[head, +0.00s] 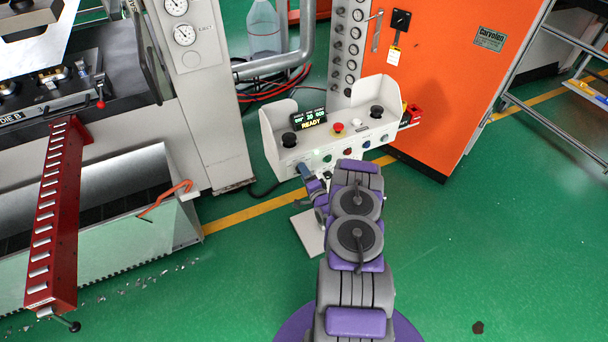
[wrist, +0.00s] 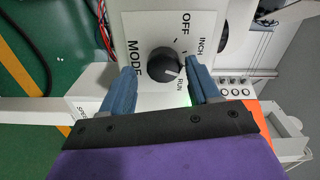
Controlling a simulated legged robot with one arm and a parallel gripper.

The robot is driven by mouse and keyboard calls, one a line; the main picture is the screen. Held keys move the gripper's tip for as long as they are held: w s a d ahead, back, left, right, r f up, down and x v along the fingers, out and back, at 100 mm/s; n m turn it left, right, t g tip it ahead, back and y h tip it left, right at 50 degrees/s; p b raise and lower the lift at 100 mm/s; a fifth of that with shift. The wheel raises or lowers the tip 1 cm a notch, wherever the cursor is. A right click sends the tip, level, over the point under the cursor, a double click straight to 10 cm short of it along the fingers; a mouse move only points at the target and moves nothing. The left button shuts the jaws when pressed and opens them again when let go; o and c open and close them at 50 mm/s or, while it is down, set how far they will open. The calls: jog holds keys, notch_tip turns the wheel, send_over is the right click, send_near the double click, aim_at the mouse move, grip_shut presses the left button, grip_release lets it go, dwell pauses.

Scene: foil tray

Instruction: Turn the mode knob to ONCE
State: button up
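The mode knob (wrist: 165,63) is a round black knob on a white panel marked MODE, OFF, INCH and RUN in the wrist view. A light mark on it appears to point toward the RUN side. No ONCE label is readable. My gripper (wrist: 160,82) has its two blue fingers spread apart, one to each side of the knob; I cannot tell whether either touches it. In the head view my gripper (head: 305,171) is at the lower left front of the white control box (head: 273,126), and the knob cannot be made out there.
The box carries a READY display (head: 308,119), a red button (head: 338,128) and two black controls on top. An orange cabinet (head: 450,75) stands behind right. A grey machine with a red rail (head: 55,215) is at left. Green floor is open at lower right.

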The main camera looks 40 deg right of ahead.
jog(key=shift+o, duration=0.2)
jog(key=shift+a, duration=0.15)
jog(key=p+v, duration=0.3)
jog(key=v, duration=1.4)
jog(key=shift+s, duration=0.1)
